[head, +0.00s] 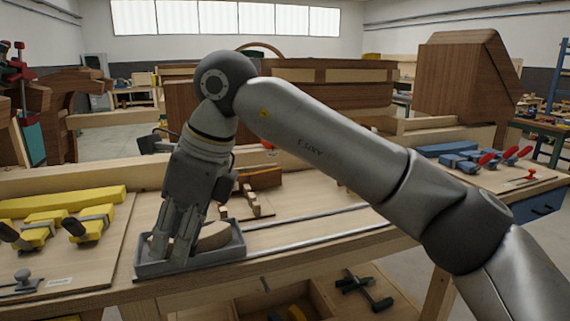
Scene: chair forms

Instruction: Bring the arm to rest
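My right arm comes in from the right and bends down at its wrist. My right gripper (173,246) points down into a grey tray (192,264) at the front edge of the workbench. Its two fingers stand apart with a gap between them, and I see nothing held there. A rounded light wooden piece (214,238) lies in the tray just right of the fingers, partly hidden by them. My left gripper is not in view.
Yellow clamps (70,229) lie on a board at left. Blue clamps with red handles (478,159) lie at right. Small wooden parts (258,180) stand behind the gripper. Metal rails (310,238) cross the bench. A shelf below holds a dark green clamp (362,290).

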